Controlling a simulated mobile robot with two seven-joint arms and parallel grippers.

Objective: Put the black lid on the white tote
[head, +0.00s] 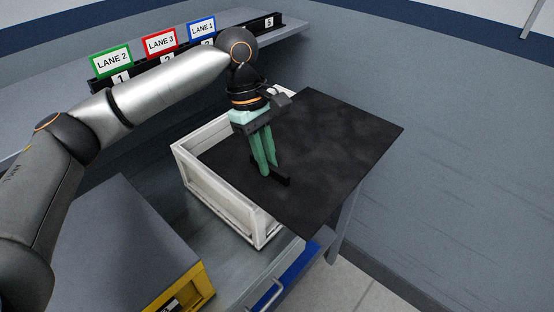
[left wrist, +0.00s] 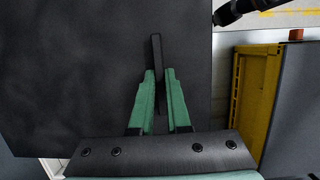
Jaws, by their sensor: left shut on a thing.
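The black lid (head: 330,150) is a large flat dark panel with a bar handle (head: 281,178) on its top. My left gripper (head: 273,173), with green fingers, is shut on that handle. In the left wrist view the handle (left wrist: 156,60) runs up between the green fingers (left wrist: 158,85), and the lid (left wrist: 70,70) fills most of the picture. The white tote (head: 218,204) stands on the grey bench under the lid's left part. The lid is shifted to the right of the tote and overhangs it. I cannot tell whether lid and tote touch. My right gripper does not show.
A yellow crate with a grey top (head: 120,245) stands left of the tote; its yellow side (left wrist: 257,95) shows in the left wrist view. A blue drawer front (head: 287,278) is at the bench's front. Lane signs (head: 160,44) stand on a shelf behind.

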